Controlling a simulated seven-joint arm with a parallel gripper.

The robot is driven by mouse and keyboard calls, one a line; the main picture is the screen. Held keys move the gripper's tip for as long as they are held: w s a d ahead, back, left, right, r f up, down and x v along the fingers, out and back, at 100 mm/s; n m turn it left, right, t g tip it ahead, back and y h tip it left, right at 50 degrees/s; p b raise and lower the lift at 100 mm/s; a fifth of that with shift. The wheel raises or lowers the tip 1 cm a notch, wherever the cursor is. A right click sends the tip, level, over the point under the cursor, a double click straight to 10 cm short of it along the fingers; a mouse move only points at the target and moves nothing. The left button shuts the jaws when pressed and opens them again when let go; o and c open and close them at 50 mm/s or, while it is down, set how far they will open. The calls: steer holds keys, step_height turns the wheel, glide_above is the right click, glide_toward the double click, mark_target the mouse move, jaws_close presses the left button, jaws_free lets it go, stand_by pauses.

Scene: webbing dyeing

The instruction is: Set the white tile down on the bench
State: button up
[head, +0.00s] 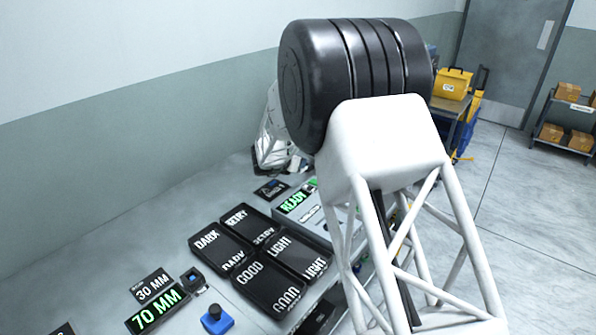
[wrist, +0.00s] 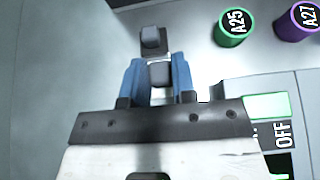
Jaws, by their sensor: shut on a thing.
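In the wrist view my gripper (wrist: 157,82) has two blue fingers, shut on a small pale grey-white piece (wrist: 160,74) between them. This piece fits the white tile, but only a little of it shows and its full outline is hidden. A grey block on a darker square base (wrist: 152,41) shows just past the fingertips; I cannot tell whether it touches the held piece. In the head view my arm hides the fingers and the held piece. The bench (head: 95,290) runs along the wall; the gap between the held piece and its top cannot be judged.
Black trays marked DARK, RETRY, LIGHT and GOOD (head: 262,254) cover the bench middle. A READY box (head: 297,200), a 70 MM display (head: 157,309) and a blue button box (head: 217,319) stand near. Green A25 (wrist: 233,28) and purple A27 (wrist: 297,22) containers lie at upper right.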

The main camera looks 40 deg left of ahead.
steer(key=shift+f, duration=1.85)
steer(key=shift+f, duration=0.15)
steer(key=o, duration=0.9)
steer(key=shift+o, duration=0.2)
steer(key=shift+v, duration=6.1)
steer(key=shift+w, duration=0.15)
